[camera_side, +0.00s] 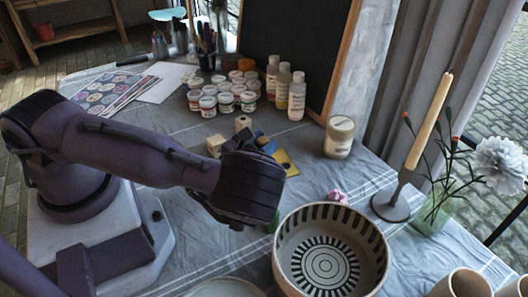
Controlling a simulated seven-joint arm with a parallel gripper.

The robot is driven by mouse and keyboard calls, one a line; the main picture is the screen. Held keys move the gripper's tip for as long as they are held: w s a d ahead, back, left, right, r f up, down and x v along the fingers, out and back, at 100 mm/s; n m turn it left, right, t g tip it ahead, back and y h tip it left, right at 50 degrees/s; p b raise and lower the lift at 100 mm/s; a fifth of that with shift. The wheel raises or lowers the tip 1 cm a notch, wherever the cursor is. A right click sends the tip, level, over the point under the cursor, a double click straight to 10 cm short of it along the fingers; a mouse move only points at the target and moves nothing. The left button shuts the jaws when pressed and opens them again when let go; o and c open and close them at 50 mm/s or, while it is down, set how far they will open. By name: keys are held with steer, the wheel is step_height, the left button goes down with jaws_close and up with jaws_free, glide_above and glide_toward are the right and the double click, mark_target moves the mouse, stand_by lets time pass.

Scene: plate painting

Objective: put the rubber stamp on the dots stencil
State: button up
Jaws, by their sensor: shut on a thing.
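My gripper (250,190), at the end of my dark arm, is over the middle of the table, left of the striped bowl. My wrist hides its fingers and the thing they are shut on, so I cannot see whether that is the rubber stamp. A flat yellow piece (288,165) with a dark mark lies just behind my wrist, partly covered. It may be a stencil, but I cannot make out dots. A small green thing (273,223) shows at the lower right edge of my wrist, mostly hidden.
The striped bowl (373,240) stands close on the right. Several paint jars (225,103) and bottles stand behind, before a blackboard (293,45). A lidded jar (339,137), candle holder (391,205) and flower vase (432,211) stand on the right. Bare cloth lies between yellow piece and bowl.

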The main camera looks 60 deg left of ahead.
steer(key=shift+f, duration=1.35)
steer(key=shift+f, duration=0.2)
steer(key=o, duration=0.9)
steer(key=shift+r, duration=0.1)
